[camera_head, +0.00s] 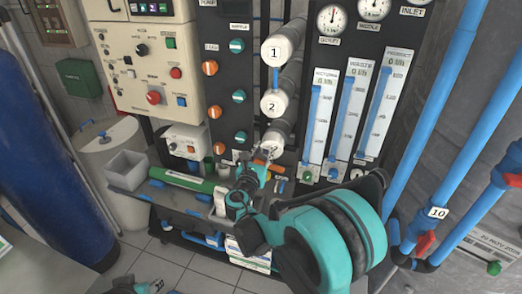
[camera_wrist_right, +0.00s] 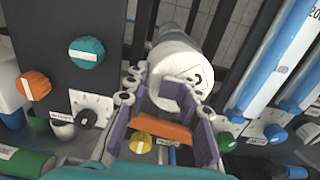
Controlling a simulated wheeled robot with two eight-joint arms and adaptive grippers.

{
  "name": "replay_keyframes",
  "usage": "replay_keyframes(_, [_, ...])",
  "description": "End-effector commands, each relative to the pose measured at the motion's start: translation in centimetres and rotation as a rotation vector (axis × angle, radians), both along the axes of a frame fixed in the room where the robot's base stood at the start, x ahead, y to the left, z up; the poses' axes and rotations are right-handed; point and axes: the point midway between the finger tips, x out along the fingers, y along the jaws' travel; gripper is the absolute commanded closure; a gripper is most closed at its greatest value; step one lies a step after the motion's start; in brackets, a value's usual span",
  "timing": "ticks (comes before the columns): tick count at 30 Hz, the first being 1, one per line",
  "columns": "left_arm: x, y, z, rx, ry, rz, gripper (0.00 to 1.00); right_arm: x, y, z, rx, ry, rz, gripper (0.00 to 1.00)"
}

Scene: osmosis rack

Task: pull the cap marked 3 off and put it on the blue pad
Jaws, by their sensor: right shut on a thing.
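The cap marked 3 (camera_head: 272,150) is the white round end of the lowest white tube, below those marked 1 and 2; its number is partly covered. In the right wrist view the white cap (camera_wrist_right: 180,75) sits at the tips of my right gripper (camera_wrist_right: 163,98), a finger on each side. My right gripper (camera_head: 262,163) is shut on it, and the cap still lines up with its tube. A small teal and dark part of my left arm (camera_head: 142,286) shows at the bottom edge; its jaws cannot be made out. I cannot pick out the blue pad with certainty.
Caps 1 (camera_head: 275,52) and 2 (camera_head: 272,104) are above. Orange and teal knobs (camera_head: 238,96) stand left, flow meters (camera_head: 350,110) right. The bench (camera_head: 125,182) below holds a grey box (camera_head: 127,166), a green cylinder (camera_head: 180,179) and small blue items.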

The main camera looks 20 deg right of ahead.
Motion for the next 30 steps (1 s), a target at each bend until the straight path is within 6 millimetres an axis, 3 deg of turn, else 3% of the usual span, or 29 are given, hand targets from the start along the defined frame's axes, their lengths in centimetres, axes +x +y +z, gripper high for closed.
replay_keyframes(1, [0.0, 0.0, 0.0, 0.0, 0.0, 0.0, 0.59, -0.6, -1.9, -0.2, 0.008, 0.001, -0.046, 1.0])
replay_keyframes(18, [0.0, 0.0, -0.1, 0.0, 0.0, 0.0, 0.59, -0.7, -1.8, -0.3, 0.008, 0.001, -0.046, 1.0])
replay_keyframes(30, [0.0, 0.0, -0.2, 0.0, 0.0, 0.0, 0.59, -1.9, -1.0, -0.3, 0.008, 0.001, -0.046, 1.0])
